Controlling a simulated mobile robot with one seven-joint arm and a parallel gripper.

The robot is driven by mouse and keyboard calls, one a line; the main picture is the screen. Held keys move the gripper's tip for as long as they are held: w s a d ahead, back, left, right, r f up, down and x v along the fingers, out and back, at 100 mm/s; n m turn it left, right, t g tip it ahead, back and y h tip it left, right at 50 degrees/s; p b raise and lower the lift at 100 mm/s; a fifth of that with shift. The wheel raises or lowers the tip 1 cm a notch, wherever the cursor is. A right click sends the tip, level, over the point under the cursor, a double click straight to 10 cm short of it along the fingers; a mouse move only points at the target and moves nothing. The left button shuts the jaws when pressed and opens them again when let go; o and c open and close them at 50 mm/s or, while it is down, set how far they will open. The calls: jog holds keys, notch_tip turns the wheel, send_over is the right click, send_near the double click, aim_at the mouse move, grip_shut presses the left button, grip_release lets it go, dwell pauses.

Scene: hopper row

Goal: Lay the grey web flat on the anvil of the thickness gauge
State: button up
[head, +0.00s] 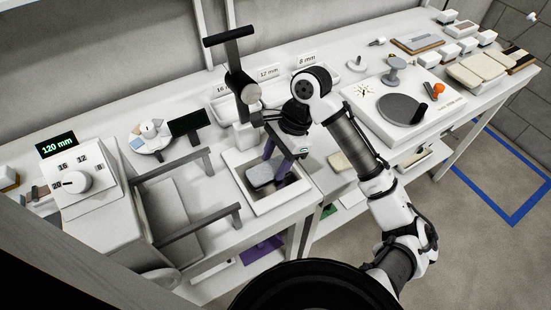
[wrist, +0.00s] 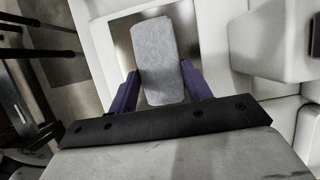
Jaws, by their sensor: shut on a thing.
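The grey web (wrist: 160,58) is a small, rounded, fibrous pad. In the wrist view it lies between the two purple fingers of my gripper (wrist: 163,88), which is shut on it. In the head view the web (head: 260,174) shows at the fingertips of my gripper (head: 276,166), over a white-rimmed square tray (head: 296,205). I cannot tell how far it is above the tray floor. A white plate with a round grey disc (head: 398,108) stands to the right; it may be the thickness gauge and its anvil, but I cannot be sure. The disc looks bare.
A column with a black T-handle (head: 228,36) rises just behind the tray. Grey rails (head: 200,228) and a dial box (head: 75,180) are at the left. Labelled white bins (head: 270,90) line the back. An orange knob (head: 438,89) stands by the disc.

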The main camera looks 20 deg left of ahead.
jog(key=shift+f, duration=0.15)
jog(key=o, duration=1.1)
jog(key=shift+c, duration=0.2)
jog(key=b+v, duration=0.1)
jog(key=v, duration=1.1)
jog(key=shift+r+b, duration=0.2)
jog(key=shift+b, duration=0.15)
jog(key=shift+s+f, duration=0.1)
